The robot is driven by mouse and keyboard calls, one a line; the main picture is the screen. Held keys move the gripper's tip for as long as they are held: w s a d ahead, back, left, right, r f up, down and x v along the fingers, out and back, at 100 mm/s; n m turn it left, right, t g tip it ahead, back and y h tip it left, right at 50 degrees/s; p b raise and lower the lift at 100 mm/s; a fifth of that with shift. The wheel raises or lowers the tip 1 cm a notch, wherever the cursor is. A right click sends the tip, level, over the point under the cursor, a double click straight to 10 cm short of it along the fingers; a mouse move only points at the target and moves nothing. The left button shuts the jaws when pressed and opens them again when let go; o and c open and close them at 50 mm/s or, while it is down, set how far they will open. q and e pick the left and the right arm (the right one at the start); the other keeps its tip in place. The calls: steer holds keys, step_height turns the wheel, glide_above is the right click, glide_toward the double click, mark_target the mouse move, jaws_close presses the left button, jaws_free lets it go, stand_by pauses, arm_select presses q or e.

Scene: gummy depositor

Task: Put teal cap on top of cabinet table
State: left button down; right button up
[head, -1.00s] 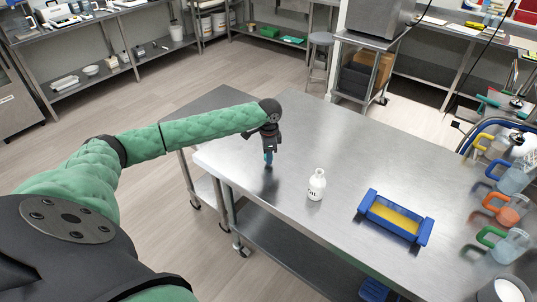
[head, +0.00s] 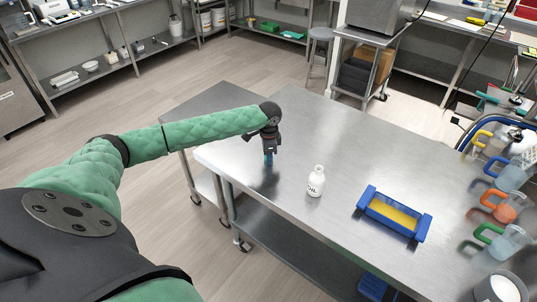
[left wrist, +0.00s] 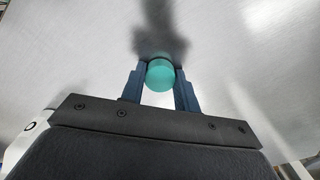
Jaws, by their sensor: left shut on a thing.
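The teal cap (left wrist: 160,75) is round and sits between the two blue fingers of my left gripper (left wrist: 160,88) in the left wrist view. The left gripper is shut on it. In the head view the left gripper (head: 268,158) points down over the left part of the steel table (head: 320,130), with the cap hidden or too small to make out. A dark shadow lies on the steel under the fingers. I cannot tell whether the cap touches the surface. My right gripper is not in view.
A white bottle (head: 316,182) marked "OIL" stands right of the gripper. A blue-framed tray with yellow inside (head: 392,215) lies further right. Several jugs with coloured handles, one orange (head: 502,207), line the right edge. A lower steel surface (head: 215,108) adjoins at the left. The table's back is clear.

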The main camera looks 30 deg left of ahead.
arm_select(q)
steer(key=c, duration=1)
jaws_free()
steer(key=shift+c, duration=0.2)
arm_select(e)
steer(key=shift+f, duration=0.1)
arm_select(q)
steer(key=shift+r+b, duration=0.4)
steer(key=shift+r, duration=0.15)
step_height(320, 180, up, 3)
steer(key=shift+f+b, duration=0.15)
steer(key=shift+b, duration=0.55)
step_height(320, 180, up, 9)
steer(key=b, duration=0.3)
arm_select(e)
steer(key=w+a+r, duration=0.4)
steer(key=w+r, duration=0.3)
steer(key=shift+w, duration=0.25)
